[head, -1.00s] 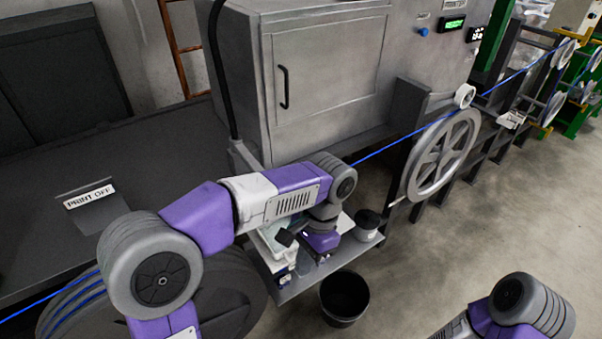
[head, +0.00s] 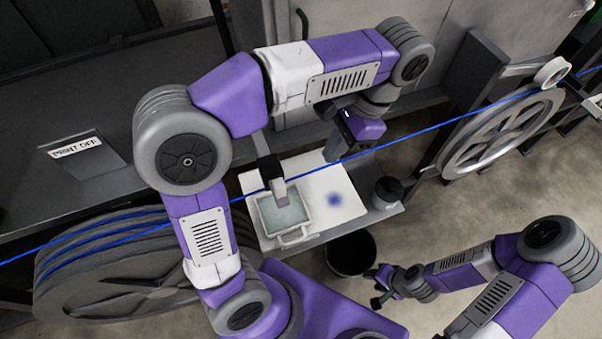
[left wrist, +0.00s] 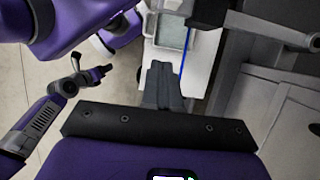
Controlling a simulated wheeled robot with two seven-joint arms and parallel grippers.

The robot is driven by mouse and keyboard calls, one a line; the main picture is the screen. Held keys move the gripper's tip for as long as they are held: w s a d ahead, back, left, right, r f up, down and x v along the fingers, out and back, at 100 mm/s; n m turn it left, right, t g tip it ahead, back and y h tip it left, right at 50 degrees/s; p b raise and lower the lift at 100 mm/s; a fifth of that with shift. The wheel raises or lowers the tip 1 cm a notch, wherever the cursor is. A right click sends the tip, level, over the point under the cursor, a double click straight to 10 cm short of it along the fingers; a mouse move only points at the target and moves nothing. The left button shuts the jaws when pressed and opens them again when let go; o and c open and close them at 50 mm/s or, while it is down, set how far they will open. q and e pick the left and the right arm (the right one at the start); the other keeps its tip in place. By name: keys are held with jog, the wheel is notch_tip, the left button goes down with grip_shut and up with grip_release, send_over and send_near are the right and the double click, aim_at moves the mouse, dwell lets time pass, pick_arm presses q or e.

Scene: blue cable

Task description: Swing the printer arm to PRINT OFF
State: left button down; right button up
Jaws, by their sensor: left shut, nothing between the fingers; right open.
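The PRINT OFF sign (head: 76,148) is a white label on a dark plate at the left of the bench in the head view. A grey arm (head: 270,170), apparently the printer arm, reaches down across the blue cable (head: 440,124) above the tray. My left gripper (head: 331,155) is to the right of that arm, pointing down, apart from it. In the left wrist view its fingers (left wrist: 160,72) are together and empty, near the cable. My right gripper (head: 379,286) is open, low and right of the black bin. My left arm hides part of the bench and cabinet.
A white board with a grey-green tray (head: 298,238) and a blue stain lies under the cable. A dark cup (head: 388,190) stands at its right and a black bin (head: 351,254) below. Large reels stand at left (head: 100,270) and right (head: 500,135).

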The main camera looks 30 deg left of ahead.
pick_arm(q)
jog(key=s+a+f, duration=0.5)
jog(key=f, duration=0.4)
jog(key=shift+f+b, duration=0.25)
jog(key=shift+b, duration=0.1)
jog(key=shift+s+a, duration=0.1)
jog(key=shift+s, duration=0.15)
